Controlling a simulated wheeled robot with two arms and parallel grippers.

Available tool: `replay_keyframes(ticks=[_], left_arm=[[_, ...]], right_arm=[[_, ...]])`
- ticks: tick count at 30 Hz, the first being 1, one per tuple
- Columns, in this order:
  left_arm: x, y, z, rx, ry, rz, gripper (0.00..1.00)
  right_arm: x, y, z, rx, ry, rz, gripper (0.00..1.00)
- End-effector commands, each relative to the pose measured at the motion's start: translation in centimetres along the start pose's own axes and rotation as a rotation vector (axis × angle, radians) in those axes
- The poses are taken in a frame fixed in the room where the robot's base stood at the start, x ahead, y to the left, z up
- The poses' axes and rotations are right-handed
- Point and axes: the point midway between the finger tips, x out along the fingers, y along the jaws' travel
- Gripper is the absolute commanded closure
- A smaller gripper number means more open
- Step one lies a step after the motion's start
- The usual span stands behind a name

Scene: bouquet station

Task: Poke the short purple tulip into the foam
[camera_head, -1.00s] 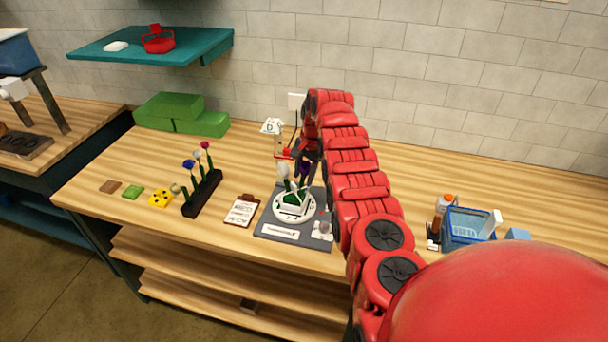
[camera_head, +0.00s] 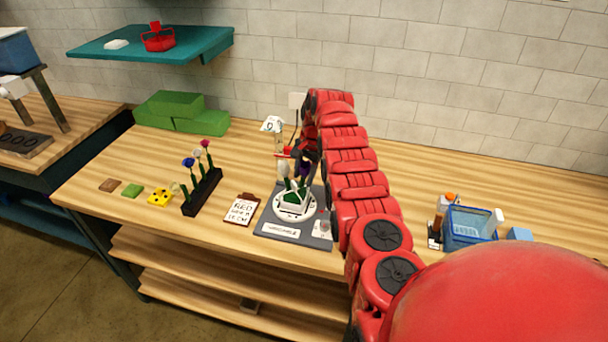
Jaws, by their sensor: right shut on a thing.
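The purple tulip (camera_head: 304,169) is upright below my right gripper (camera_head: 298,156), which is shut on it. It is directly above the green foam (camera_head: 294,199) in a round white dish on a grey mat (camera_head: 272,231). The tulip's lower stem is close to the foam; I cannot tell whether its tip is in it. A white flower (camera_head: 284,170) stands in the foam just left of the purple tulip. My right arm hides the area to the right of the dish. My left gripper is not in view.
A dark rack (camera_head: 203,193) with several flowers stands left of a clipboard (camera_head: 242,210). Sponge-like pads and green blocks (camera_head: 170,108) lie farther left. A blue basket (camera_head: 468,225) and bottles stand at the right. The bench behind the rack is clear.

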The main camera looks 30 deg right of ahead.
Motion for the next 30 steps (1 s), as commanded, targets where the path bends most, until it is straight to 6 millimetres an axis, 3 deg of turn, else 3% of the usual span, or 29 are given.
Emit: replay_keyframes(ticks=[30], left_arm=[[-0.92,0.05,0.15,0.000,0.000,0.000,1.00]], right_arm=[[0.72,0.01,0.01,0.000,0.000,0.000,0.80]])
